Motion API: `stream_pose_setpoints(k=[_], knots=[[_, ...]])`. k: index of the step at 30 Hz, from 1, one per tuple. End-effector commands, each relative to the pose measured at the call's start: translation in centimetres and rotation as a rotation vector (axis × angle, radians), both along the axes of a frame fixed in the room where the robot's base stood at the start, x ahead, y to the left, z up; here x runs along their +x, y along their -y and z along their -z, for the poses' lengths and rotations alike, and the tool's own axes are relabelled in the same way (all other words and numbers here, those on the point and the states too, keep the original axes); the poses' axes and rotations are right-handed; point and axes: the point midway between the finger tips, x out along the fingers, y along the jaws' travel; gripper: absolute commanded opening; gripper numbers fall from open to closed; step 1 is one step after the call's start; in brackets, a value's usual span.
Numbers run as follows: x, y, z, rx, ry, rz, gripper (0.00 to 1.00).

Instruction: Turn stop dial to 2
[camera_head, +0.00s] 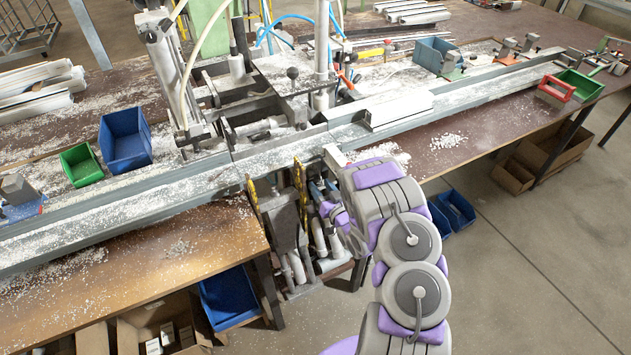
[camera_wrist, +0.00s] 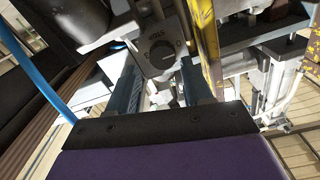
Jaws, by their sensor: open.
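The stop dial (camera_wrist: 161,50) is a dark round knob on a grey plate, with lettering above it and marks around it. It shows in the upper middle of the wrist view; its setting is too small to read surely. My gripper (camera_wrist: 159,75) is open, its two dark fingers pointing at the plate, one toward each side below the dial. The dial appears to lie ahead of the fingertips, with nothing visible between them. In the head view, my arm reaches down to the front of the bench machine, and the dial cannot be made out there.
Yellow worn bars (camera_wrist: 209,45) stand close right of the dial, with pale cylinders and hoses beyond. A blue hose (camera_wrist: 40,80) runs at left.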

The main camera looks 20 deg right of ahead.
Motion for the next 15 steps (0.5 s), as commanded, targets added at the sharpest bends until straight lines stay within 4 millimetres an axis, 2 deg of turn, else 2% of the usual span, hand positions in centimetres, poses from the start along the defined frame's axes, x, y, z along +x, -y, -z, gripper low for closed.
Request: stream_pose_setpoints(k=[3,6,15], knots=[[2.0,-0.2,0.0,-0.001,0.004,0.0,0.5],[3.3,-0.2,0.1,-0.001,0.002,-0.001,0.5],[4.6,-0.1,0.0,0.001,-0.001,0.0,0.5]])
